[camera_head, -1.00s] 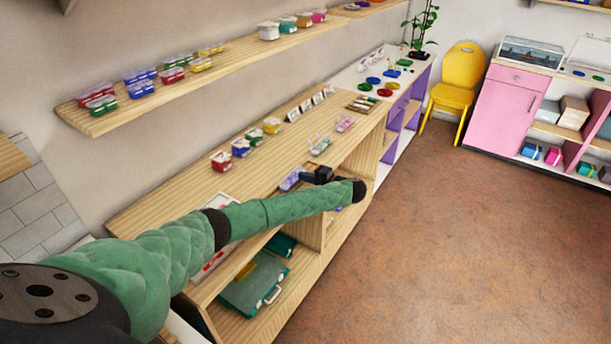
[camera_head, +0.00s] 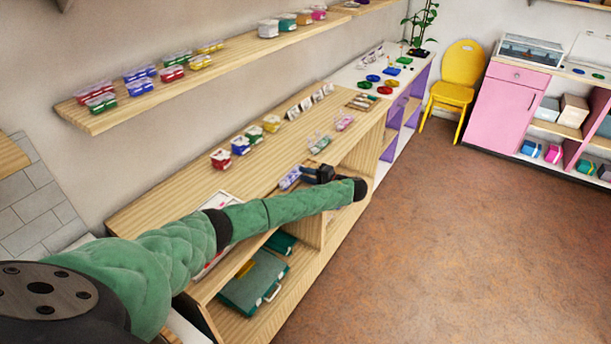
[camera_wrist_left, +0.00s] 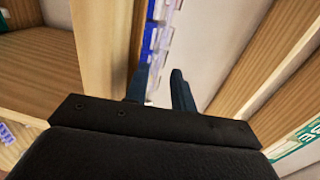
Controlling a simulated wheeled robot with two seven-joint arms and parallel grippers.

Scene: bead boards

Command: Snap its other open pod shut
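A purple-blue pod case (camera_head: 289,178) lies on the wooden counter, just left of my left gripper (camera_head: 318,174). In the left wrist view a blue and clear strip, apparently this case (camera_wrist_left: 154,45), shows beyond the fingers. My left gripper (camera_wrist_left: 160,84) has its two dark fingers apart, with a gap between them. I cannot tell whether a finger touches the case or which of its pods stand open. A green pod case (camera_head: 320,144) and a pink one (camera_head: 344,122) lie farther along the counter. My right gripper does not show.
Small coloured tubs (camera_head: 240,146) stand along the back of the wooden counter (camera_head: 185,185). A wall shelf (camera_head: 230,70) with more tubs runs above it. A teal case (camera_head: 255,280) lies on the lower shelf. The floor at right is clear.

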